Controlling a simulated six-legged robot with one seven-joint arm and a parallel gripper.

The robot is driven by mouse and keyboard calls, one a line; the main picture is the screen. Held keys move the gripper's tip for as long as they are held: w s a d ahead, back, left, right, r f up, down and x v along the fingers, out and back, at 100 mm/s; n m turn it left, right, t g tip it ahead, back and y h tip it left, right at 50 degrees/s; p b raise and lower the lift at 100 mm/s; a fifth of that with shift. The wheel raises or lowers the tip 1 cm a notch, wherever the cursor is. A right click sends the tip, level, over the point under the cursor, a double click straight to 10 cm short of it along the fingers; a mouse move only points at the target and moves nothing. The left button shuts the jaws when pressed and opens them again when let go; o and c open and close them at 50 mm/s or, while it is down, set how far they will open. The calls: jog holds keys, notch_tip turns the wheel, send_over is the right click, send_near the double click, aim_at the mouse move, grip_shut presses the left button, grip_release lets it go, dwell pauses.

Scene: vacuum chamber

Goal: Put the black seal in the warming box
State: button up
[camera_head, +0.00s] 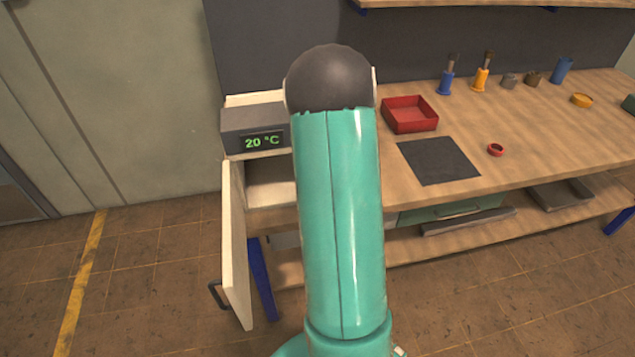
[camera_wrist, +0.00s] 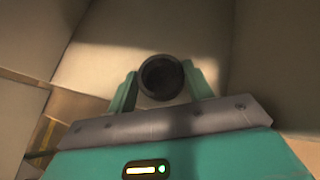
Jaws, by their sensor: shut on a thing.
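The black seal (camera_wrist: 161,77) is a dark round piece between the two teal fingers of my gripper (camera_wrist: 160,85) in the wrist view. The gripper is shut on it. Pale walls surround it there, with a bright patch of light behind. The warming box (camera_head: 240,120) stands at the left end of the bench in the head view, with a green "20 °C" display. Its cream door (camera_head: 236,250) hangs open toward the front left, showing part of a pale inside. My arm covers the box's right part and hides the gripper and seal in the head view.
On the wooden bench (camera_head: 540,125) are a red tray (camera_head: 410,115), a dark mat (camera_head: 438,160), a red ring (camera_head: 496,149), a yellow ring (camera_head: 581,100) and several small items at the back. The open door with its black handle (camera_head: 218,295) sticks out at left.

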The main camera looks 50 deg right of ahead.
jog(key=o, duration=1)
jog(key=shift+f, duration=0.1)
jog(key=shift+s+r, duration=0.1)
jog(key=shift+r, duration=0.2)
jog(key=v, duration=1.1)
jog(key=shift+s+a+r, duration=0.1)
jog(key=shift+s+r, duration=0.1)
jog(key=shift+s, duration=0.15)
